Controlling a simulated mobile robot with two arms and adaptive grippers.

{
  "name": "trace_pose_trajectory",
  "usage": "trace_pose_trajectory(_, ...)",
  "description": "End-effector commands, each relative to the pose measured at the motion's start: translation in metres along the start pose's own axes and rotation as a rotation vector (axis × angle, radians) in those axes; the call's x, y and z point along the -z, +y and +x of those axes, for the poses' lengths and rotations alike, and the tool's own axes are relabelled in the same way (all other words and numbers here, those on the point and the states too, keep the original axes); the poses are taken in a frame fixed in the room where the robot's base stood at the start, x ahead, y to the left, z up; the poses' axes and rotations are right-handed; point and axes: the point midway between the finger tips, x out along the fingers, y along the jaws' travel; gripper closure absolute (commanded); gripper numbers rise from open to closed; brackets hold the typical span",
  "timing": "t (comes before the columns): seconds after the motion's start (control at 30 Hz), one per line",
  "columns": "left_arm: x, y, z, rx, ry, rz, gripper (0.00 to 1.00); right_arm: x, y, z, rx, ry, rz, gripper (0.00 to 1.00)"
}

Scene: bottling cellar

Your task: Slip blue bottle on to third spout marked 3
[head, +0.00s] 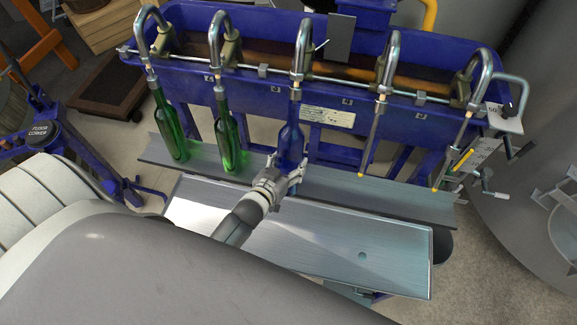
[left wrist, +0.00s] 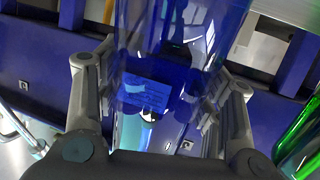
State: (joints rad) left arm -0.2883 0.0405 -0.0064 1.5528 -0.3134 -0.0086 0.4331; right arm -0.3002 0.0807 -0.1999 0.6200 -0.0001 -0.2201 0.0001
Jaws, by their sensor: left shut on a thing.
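The blue bottle (head: 290,143) is upright below the third spout (head: 304,50) of the filler, counted from the left. Its neck is in line with the spout's tube and the tube seems to run into the neck; the tube's lower end cannot be made out. My left gripper (head: 283,178) is shut around the bottle's lower body. In the left wrist view the clear blue bottle (left wrist: 165,75) stands between both fingers. Whether its base touches the shelf is hidden by the gripper. My right gripper is not in view.
Two green bottles (head: 168,130) (head: 228,135) hang on the first and second spouts. A grey shelf (head: 400,200) runs below, with a metal table (head: 340,250) in front. A green bottle (left wrist: 303,140) is close beside my left gripper.

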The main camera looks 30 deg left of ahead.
Motion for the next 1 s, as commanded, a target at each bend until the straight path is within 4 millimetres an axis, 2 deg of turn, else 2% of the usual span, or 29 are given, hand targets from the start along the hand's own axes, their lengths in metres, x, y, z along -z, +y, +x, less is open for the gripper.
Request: trace_pose_trajectory(1.0, -0.006, -0.008, 0.034, 0.000, 0.135, 0.031, 0.78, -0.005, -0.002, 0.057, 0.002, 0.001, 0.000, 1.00)
